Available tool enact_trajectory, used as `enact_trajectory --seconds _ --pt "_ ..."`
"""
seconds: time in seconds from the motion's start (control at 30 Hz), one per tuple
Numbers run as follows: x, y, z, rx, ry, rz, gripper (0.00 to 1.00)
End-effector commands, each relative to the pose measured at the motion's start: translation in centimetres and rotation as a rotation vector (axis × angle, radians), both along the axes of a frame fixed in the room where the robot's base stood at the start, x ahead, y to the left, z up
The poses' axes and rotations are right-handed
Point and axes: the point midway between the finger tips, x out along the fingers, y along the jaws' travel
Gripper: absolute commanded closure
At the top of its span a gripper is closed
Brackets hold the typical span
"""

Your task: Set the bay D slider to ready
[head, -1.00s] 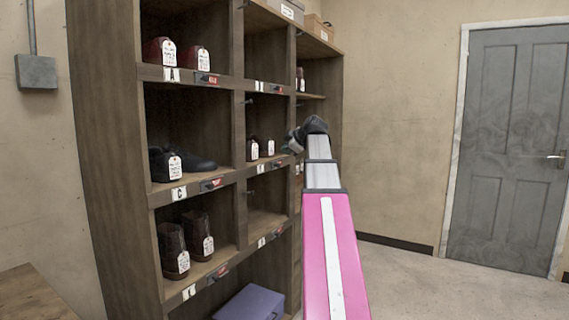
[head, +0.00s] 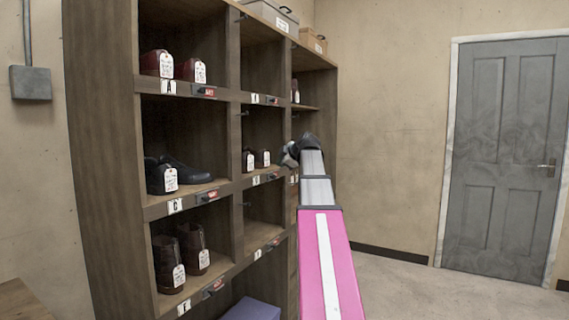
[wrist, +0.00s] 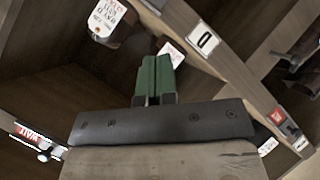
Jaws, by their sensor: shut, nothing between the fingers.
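The bay D label (wrist: 207,42) is on a shelf edge strip that runs diagonally in the wrist view, which is strongly rolled. In the head view the bay D slider (head: 272,176) is a small dark and red piece just right of its label (head: 256,180); its setting is too small to read. My gripper (wrist: 157,80) has green fingers, shut and empty, over the bay D opening near its tagged shoes (wrist: 108,22). In the head view my gripper (head: 289,155) is at the shelf front, right of the bay D slider and apart from it.
The bay C slider (wrist: 277,116) shows red on the same strip. Another slider (wrist: 38,138), reading WAIT, is at the wrist view's left edge. The wooden shelf unit (head: 105,160) fills the left. Open floor (head: 410,290) and a grey door (head: 505,160) are at the right.

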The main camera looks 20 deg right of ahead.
Motion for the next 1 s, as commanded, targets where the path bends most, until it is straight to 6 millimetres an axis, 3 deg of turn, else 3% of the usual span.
enact_trajectory --seconds 0.33,0.4,0.63,1.0 --pt "5.5 1.8 -3.2 0.001 0.002 0.001 1.0" --pt "6.0 1.0 -4.0 0.002 0.002 -0.002 1.0" --pt "7.2 0.1 -5.5 0.0 0.001 -0.001 1.0" --pt "7.3 0.0 -5.7 0.001 -0.001 -0.001 1.0"
